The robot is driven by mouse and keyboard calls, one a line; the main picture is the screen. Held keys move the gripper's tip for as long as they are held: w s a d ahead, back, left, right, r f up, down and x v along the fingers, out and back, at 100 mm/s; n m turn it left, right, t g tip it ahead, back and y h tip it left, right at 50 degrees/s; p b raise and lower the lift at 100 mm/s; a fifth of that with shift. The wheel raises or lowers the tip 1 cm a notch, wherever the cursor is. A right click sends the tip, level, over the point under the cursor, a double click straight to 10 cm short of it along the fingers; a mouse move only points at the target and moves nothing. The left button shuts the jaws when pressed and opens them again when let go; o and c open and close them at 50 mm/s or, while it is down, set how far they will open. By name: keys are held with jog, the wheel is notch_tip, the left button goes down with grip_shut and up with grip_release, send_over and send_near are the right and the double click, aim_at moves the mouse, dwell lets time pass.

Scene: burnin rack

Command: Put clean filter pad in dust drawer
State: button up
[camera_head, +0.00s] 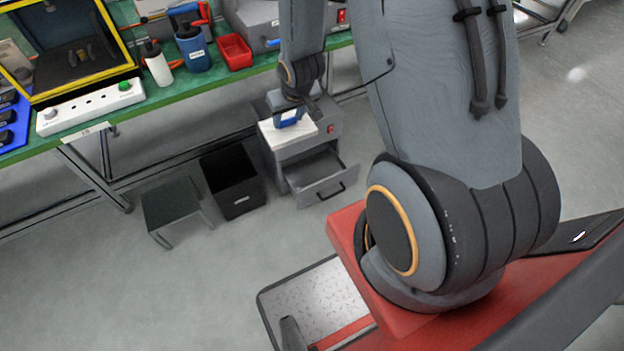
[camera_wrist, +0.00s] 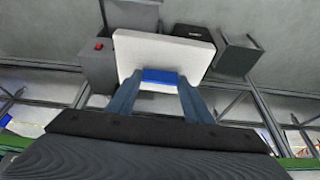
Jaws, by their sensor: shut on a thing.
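A white filter pad (camera_head: 284,136) with a blue tab (camera_head: 290,120) is in my gripper (camera_head: 293,115). In the wrist view the pad (camera_wrist: 135,55) is a flat white square, and my gripper (camera_wrist: 158,82) is shut on its blue tab (camera_wrist: 158,76). The pad is over or just in front of the top of a grey cabinet unit; I cannot tell whether it touches. The dust drawer (camera_head: 327,183) is pulled out at the front of that unit, below and to the right of the pad. The drawer looks empty from the head view.
The grey cabinet (camera_head: 322,137) has a red switch. A black bin (camera_head: 231,181) and a low grey stool (camera_head: 174,206) stand to its left. A green workbench (camera_head: 152,98) with bottles and a red tray (camera_head: 234,52) runs behind. Floor in front is clear.

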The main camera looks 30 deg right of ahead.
jog(key=w+d+f+b, duration=0.3)
jog(key=d+f+b, duration=0.1)
jog(key=f+b, duration=0.55)
jog(key=w+d+f+b, duration=0.3)
jog(key=f+b, duration=0.5)
jog(key=f, duration=0.2)
jog(key=b, duration=2.2)
send_over(318, 179)
notch_tip(318, 179, down, 23)
notch_tip(318, 179, down, 10)
jog(key=b, duration=0.6)
jog(key=shift+s+b, duration=0.15)
jog(key=shift+b, duration=0.2)
jog(key=shift+f, duration=0.2)
jog(key=o, duration=1.3)
jog(key=p+v, duration=0.7)
jog(key=v, duration=0.5)
jog(key=shift+a+r, duration=0.1)
jog(key=shift+r, duration=0.15)
